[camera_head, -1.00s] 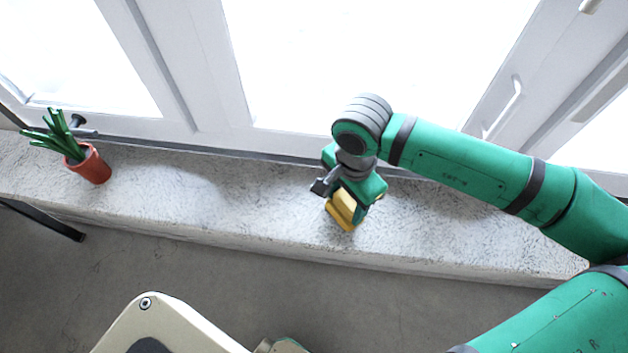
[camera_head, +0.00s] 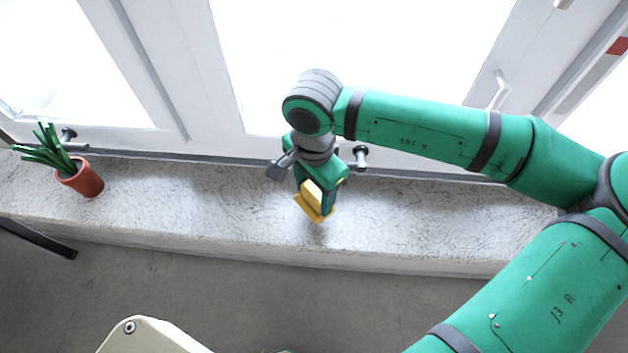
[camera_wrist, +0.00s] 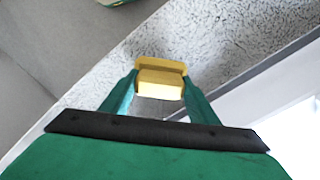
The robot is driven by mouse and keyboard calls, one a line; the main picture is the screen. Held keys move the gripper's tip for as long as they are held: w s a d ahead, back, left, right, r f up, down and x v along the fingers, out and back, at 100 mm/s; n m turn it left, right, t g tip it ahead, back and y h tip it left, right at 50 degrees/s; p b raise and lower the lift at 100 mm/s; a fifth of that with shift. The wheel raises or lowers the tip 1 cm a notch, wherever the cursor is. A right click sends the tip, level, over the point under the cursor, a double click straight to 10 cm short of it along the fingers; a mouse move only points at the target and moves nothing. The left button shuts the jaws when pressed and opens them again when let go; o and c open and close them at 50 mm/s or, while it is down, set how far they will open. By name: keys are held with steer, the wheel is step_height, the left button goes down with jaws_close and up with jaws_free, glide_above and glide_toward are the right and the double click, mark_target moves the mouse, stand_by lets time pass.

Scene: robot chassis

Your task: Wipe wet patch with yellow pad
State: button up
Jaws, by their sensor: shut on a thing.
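My gripper (camera_head: 316,188) is shut on the yellow pad (camera_head: 313,206), with the pad at the lower end of its fingers. In the wrist view the pad (camera_wrist: 160,82) sits between the two green fingers, with pale stone behind it. The pad is over the middle of the speckled stone sill (camera_head: 420,215); I cannot tell whether it touches the surface. I cannot clearly make out the wet patch on the sill; part of the surface is hidden by my gripper.
A red pot with a green plant (camera_head: 82,180) stands at the sill's left end. White window frames (camera_head: 225,90) rise behind, with a dark handle (camera_head: 361,153) just right of my gripper. The sill between pot and gripper is clear. Grey floor (camera_head: 240,300) lies in front.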

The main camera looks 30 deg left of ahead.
steer(key=shift+a+r, duration=0.1)
steer(key=shift+r, duration=2.25)
